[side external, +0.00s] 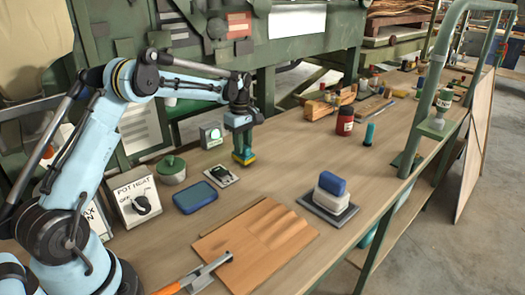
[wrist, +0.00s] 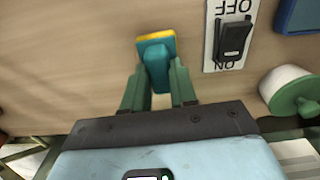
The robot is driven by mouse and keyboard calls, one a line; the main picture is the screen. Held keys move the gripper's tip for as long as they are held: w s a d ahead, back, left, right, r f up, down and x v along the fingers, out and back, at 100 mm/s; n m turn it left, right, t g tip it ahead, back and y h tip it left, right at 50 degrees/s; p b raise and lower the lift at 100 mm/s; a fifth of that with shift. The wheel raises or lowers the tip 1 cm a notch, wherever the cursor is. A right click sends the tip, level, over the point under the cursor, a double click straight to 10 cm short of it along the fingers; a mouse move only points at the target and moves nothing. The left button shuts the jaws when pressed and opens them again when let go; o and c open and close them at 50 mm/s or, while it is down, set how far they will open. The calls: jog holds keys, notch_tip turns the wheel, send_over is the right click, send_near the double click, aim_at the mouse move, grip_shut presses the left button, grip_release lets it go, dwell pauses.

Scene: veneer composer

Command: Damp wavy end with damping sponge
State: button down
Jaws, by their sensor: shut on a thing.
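My gripper (side external: 241,132) is shut on a teal block with a yellow lower face, seemingly the damping sponge (side external: 243,157). In the wrist view, the sponge (wrist: 155,55) sits between both fingers (wrist: 158,82), its yellow edge pointing away from my gripper. It is upright at or just above the bench; I cannot tell if it touches. The wood veneer sheet (side external: 235,250) lies at the front middle of the bench. Its right end (side external: 285,225) is rippled, the wavy end. My gripper is behind the sheet, well apart from it. The sheet is out of the wrist view.
A switch plate (side external: 222,176), a blue pad (side external: 195,197) and a green-lidded pot (side external: 171,170) stand near my gripper. A blue-and-white block (side external: 331,190) rests on a grey plate right of the sheet. An orange-handled tool (side external: 195,279) lies in front. Bench between sponge and sheet is mostly clear.

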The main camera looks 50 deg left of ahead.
jog(key=shift+r, duration=2.3)
jog(key=c, duration=1.5)
grip_release()
jog(key=shift+c, duration=0.2)
grip_shut()
